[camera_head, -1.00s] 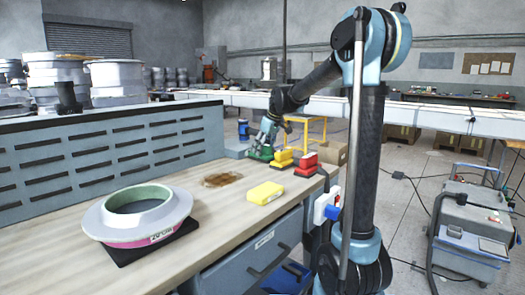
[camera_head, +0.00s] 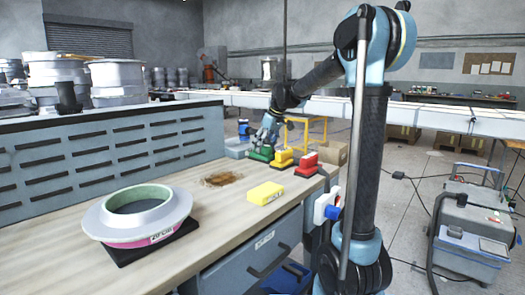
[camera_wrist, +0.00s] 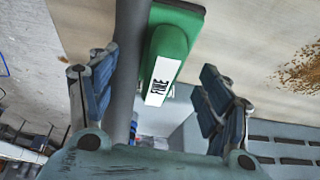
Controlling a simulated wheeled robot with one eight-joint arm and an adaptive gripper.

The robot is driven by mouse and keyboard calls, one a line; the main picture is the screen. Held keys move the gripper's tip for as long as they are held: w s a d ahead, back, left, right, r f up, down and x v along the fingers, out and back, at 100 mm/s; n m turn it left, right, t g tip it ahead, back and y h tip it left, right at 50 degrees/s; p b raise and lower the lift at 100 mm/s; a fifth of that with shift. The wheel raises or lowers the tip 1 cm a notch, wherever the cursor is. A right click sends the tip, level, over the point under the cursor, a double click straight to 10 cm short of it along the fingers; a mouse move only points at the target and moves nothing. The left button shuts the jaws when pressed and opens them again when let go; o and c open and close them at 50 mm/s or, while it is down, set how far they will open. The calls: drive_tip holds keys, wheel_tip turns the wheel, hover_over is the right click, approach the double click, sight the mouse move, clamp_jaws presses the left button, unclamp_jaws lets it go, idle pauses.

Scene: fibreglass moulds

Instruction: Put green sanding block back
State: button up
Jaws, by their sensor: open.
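The green sanding block (camera_head: 261,154) sits at the far end of the wooden bench, at the left end of a row with a yellow block (camera_head: 283,158) and a red block (camera_head: 306,164). In the wrist view the green block (camera_wrist: 172,48) shows a white label reading "FINE". My gripper (camera_head: 267,138) is just above the green block. In the wrist view my gripper (camera_wrist: 158,92) has its fingers spread wide, with the block beyond and between them. Nothing is held in the fingers.
A yellow box (camera_head: 265,193) lies nearer on the bench (camera_head: 225,225), by a brown dust patch (camera_head: 222,180). A ring mould (camera_head: 138,230) stands at front left.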

drive_tip(key=v, duration=1)
drive_tip(key=shift+a, duration=0.1)
